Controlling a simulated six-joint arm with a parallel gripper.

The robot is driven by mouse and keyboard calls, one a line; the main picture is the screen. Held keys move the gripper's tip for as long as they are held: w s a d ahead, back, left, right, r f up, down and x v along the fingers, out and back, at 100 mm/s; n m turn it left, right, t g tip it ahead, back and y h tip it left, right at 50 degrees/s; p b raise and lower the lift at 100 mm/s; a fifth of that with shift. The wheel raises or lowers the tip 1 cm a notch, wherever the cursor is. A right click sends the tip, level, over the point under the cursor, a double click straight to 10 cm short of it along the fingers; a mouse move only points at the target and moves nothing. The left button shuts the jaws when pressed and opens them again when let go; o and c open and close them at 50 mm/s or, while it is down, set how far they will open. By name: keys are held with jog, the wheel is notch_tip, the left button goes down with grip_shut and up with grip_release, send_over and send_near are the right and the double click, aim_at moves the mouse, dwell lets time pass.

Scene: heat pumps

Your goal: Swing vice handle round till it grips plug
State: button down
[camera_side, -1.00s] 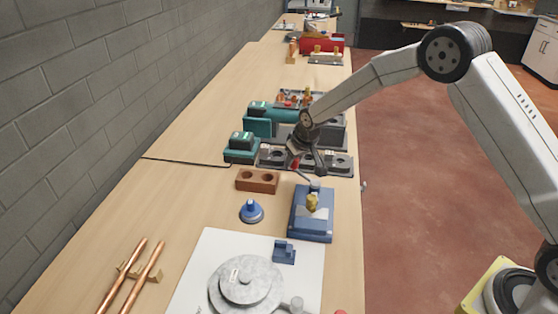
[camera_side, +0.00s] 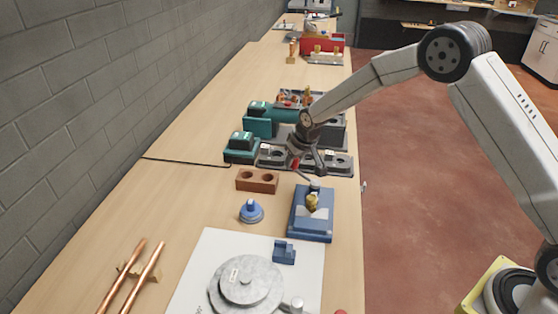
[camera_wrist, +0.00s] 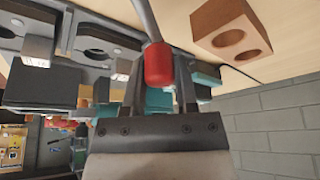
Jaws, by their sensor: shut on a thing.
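The blue vice (camera_side: 311,222) stands on the bench near its right edge. A brass plug (camera_side: 312,203) sits between its jaws; I cannot tell how tightly it is held. The vice handle is a thin grey rod with a red knob (camera_side: 296,163). My gripper (camera_side: 308,160) is above the back of the vice, shut on this knob. In the wrist view the red knob (camera_wrist: 158,64) lies between the two fingers of my gripper (camera_wrist: 160,85), with the grey rod (camera_wrist: 146,20) running up out of the frame. The vice body is out of the wrist view.
A brown block with two holes (camera_side: 257,180) and a blue round piece (camera_side: 251,211) stand left of the vice. Green tools (camera_side: 240,148) and a dark tray (camera_side: 338,161) lie behind. A round grey plate (camera_side: 245,285) and copper pipes (camera_side: 128,277) are in front.

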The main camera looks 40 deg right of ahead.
jog(key=shift+d, duration=0.1)
dwell(0.3)
jog(key=shift+d+m+h, duration=0.5)
jog(key=shift+d+m, duration=0.3)
jog(key=shift+m, duration=0.4)
jog(key=shift+s+d+m+g+h, duration=0.2)
jog(key=shift+d+m+g+h, duration=0.15)
jog(key=shift+d+m, duration=0.7)
jog(key=m, duration=0.1)
jog(key=d+m+h, duration=0.1)
jog(key=m, duration=0.1)
jog(key=shift+s+d+g, duration=0.2)
jog(key=shift+s+g, duration=0.05)
jog(key=shift+s, duration=0.15)
jog(key=shift+s+d+m+g+h, duration=0.2)
jog(key=shift+s+d+m, duration=0.15)
jog(key=shift+m, duration=0.35)
jog(key=shift+s+d+m+g+h, duration=0.15)
jog(key=shift+s+d+m, duration=0.2)
jog(key=shift+m, duration=0.3)
jog(key=shift+d, duration=0.15)
jog(key=shift+c, duration=1.9)
grip_release()
jog(key=shift+w, duration=0.1)
